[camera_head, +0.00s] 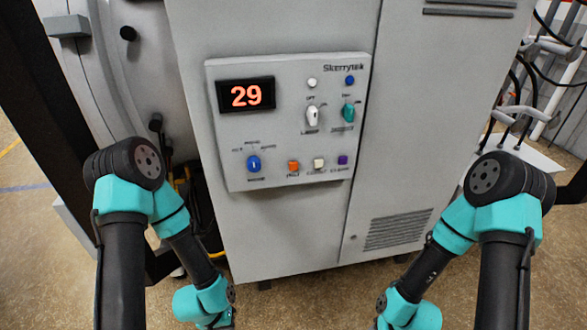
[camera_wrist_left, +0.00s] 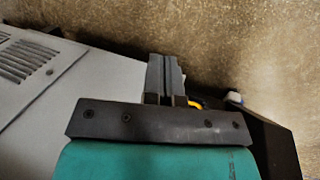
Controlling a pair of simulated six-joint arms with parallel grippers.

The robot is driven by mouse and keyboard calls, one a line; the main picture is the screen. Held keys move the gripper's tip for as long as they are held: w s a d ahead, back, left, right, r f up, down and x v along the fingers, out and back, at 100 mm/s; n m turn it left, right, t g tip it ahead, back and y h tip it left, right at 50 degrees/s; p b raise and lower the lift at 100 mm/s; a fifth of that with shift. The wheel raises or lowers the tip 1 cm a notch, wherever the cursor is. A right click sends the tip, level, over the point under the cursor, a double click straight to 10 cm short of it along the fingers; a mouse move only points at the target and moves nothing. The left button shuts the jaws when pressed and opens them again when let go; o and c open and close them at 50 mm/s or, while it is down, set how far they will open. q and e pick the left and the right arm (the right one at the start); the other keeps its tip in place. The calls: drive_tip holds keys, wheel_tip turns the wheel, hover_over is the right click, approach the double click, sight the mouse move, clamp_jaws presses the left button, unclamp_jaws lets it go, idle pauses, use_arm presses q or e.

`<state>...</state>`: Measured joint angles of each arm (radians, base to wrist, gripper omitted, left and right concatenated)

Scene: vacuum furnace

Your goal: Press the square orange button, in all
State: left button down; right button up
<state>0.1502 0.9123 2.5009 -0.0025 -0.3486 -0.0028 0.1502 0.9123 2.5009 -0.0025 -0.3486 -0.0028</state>
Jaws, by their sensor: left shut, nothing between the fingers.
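The square orange button (camera_head: 293,166) is on the lower part of the grey control panel (camera_head: 222,123), between a blue knob (camera_head: 254,163) and a white square button (camera_head: 319,164). My left gripper shows in the left wrist view (camera_wrist_left: 165,76), its fingers shut together with nothing between them. It is low, well apart from the button, over the floor near the cabinet. In the head view only my left wrist shows at the bottom edge. My right gripper is out of the picture; only its arm shows. The orange button is not in the left wrist view.
The panel also has a display (camera_head: 246,95) reading 29, a purple button (camera_head: 343,160), a white switch (camera_head: 312,115), a teal switch (camera_head: 348,111) and two small round buttons on top. The cabinet (camera_head: 300,225) has a vent low down. The space before the panel is clear.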

sight(293, 166)
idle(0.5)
use_arm(q)
drive_tip(key=w+d+r+t+h, duration=0.1)
drive_tip(key=w+d+r+t, duration=0.35)
drive_tip(key=w+r, duration=0.3)
drive_tip(key=w+d+r+t, duration=0.45)
drive_tip(key=w+r, duration=0.25)
drive_tip(key=w, duration=0.2)
drive_tip(key=w+d+r+t+h, duration=0.1)
drive_tip(key=d+r+t, duration=0.1)
drive_tip(key=r, duration=0.4)
drive_tip(key=w+d+r+n+t+h, duration=0.1)
drive_tip(key=d+r+t+h, duration=0.1)
drive_tip(key=d+r, duration=0.3)
drive_tip(key=w+d+r+n+t+h, duration=0.1)
drive_tip(key=d+r, duration=0.3)
drive_tip(key=r, duration=0.5)
drive_tip(key=shift+w+d+t+h, duration=0.25)
drive_tip(key=shift+w+t+h, duration=0.15)
drive_tip(key=shift+w+t, duration=0.25)
drive_tip(key=shift+w+a, duration=0.4)
drive_tip(key=shift+w, duration=1)
drive_tip(key=shift+w+a, duration=0.4)
drive_tip(key=shift+w, duration=0.95)
drive_tip(key=shift+w+a, duration=0.4)
drive_tip(key=shift+w, duration=1)
drive_tip(key=shift+w, duration=0.15)
